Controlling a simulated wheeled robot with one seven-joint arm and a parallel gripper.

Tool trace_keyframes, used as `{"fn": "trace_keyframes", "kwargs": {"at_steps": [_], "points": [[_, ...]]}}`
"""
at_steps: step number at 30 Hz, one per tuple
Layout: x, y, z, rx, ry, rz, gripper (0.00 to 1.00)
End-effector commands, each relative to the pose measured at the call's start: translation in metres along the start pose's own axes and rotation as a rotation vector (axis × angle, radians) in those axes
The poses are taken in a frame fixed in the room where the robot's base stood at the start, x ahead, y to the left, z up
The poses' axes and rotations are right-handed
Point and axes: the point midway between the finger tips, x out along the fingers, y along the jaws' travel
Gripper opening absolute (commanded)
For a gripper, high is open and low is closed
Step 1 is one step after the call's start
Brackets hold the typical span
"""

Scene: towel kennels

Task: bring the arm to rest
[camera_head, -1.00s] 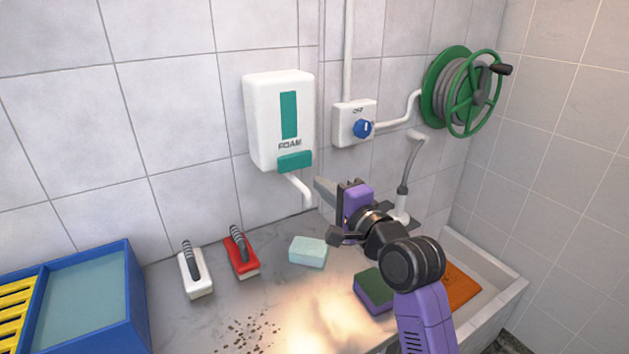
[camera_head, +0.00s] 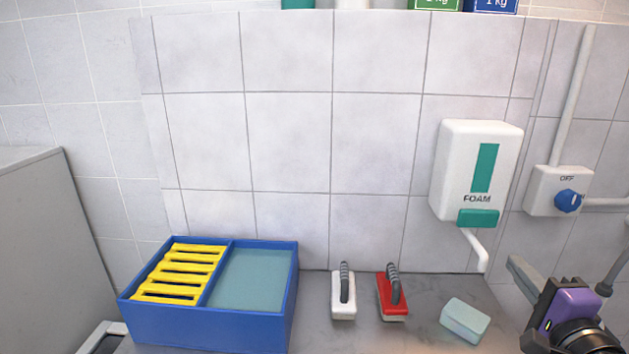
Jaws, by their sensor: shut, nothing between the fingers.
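My gripper (camera_head: 516,300) is at the lower right of the head view, in front of the wall and to the right of the light teal sponge block. Its purple and black body shows, and the rest of my arm runs out of the frame at the bottom right. The gripper is shut and holds nothing. It appears to be above the counter (camera_head: 420,335), apart from the things on it.
A blue bin (camera_head: 200,325) with a yellow rack (camera_head: 180,275) and water stands left. A white brush (camera_head: 343,300), a red brush (camera_head: 392,298) and a teal sponge (camera_head: 465,320) lie on the counter. A foam dispenser (camera_head: 475,150) and a blue-knobbed switch box (camera_head: 560,192) hang on the wall.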

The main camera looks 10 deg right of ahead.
Motion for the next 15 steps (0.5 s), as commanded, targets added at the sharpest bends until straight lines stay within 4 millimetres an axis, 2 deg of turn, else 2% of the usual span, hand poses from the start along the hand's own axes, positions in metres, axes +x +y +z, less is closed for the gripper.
{"fn": "trace_keyframes", "kwargs": {"at_steps": [5, 9, 11, 15], "points": [[0.0, -0.011, -0.005, -0.111, 0.021, -0.043, 0.0], [-0.006, -0.034, -0.014, -0.302, 0.088, -0.132, 0.0], [-0.013, -0.035, -0.015, -0.392, 0.117, -0.153, 0.0], [-0.033, -0.02, -0.007, -0.594, 0.164, -0.169, 0.0]]}}
